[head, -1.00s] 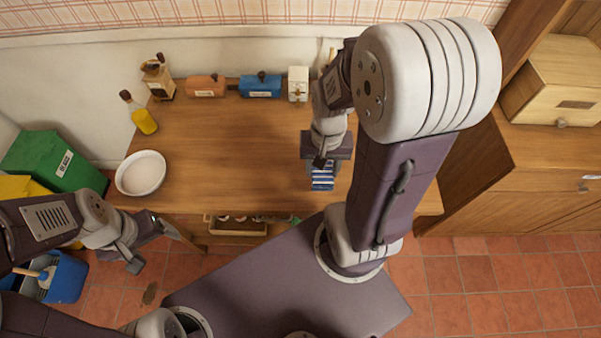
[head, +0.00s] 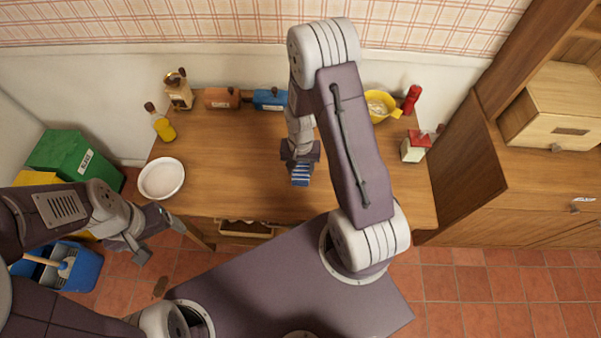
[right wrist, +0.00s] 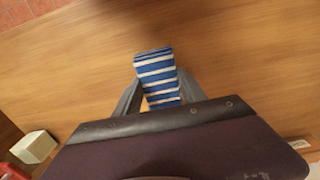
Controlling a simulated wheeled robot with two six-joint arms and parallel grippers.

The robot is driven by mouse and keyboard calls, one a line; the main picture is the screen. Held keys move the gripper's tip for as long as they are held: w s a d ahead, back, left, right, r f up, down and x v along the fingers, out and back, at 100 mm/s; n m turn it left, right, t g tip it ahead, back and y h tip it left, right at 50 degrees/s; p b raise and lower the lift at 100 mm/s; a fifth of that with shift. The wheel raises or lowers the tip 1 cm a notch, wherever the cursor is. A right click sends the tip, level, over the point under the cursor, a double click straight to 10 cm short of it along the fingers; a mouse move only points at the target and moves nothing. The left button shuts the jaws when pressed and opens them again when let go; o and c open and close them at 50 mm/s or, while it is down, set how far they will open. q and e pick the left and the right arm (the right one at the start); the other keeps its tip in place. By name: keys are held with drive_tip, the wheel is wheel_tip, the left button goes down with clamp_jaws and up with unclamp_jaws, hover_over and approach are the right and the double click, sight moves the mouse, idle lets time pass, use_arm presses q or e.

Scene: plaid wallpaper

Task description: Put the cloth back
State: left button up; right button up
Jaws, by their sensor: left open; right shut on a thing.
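A blue and white striped cloth (head: 300,175) hangs from my right gripper (head: 300,165) over the middle of the wooden table. In the right wrist view the cloth (right wrist: 157,77) sits between the two grey fingers of my right gripper (right wrist: 155,92), which is shut on it. How far the cloth is above the table top is hard to tell. My left gripper (head: 150,242) is open and empty, in front of the table's left front corner.
The wooden table (head: 225,175) carries a white bowl (head: 161,178), oil bottle (head: 162,124), coffee grinder (head: 178,90), orange box (head: 222,98), blue box (head: 270,99), yellow bowl (head: 381,106), red shaker (head: 412,98) and red-topped box (head: 415,147). Bins stand left. A drawer (head: 245,229) is below the table front.

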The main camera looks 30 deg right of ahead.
sight(301, 170)
drive_tip(key=shift+f, duration=2)
drive_tip(key=shift+f, duration=0.1)
drive_tip(key=o, duration=1.3)
wheel_tip(301, 170, up, 12)
drive_tip(key=shift+r, duration=0.2)
drive_tip(key=s+a+r+n, duration=0.1)
drive_tip(key=s+r+n, duration=0.1)
drive_tip(key=s+a+r+n, duration=0.2)
drive_tip(key=s, duration=0.1)
drive_tip(key=s+a+r+n+t, duration=0.1)
drive_tip(key=s+a+r+n, duration=0.1)
drive_tip(key=s, duration=0.1)
drive_tip(key=shift+s+r, duration=0.2)
drive_tip(key=shift+r, duration=0.2)
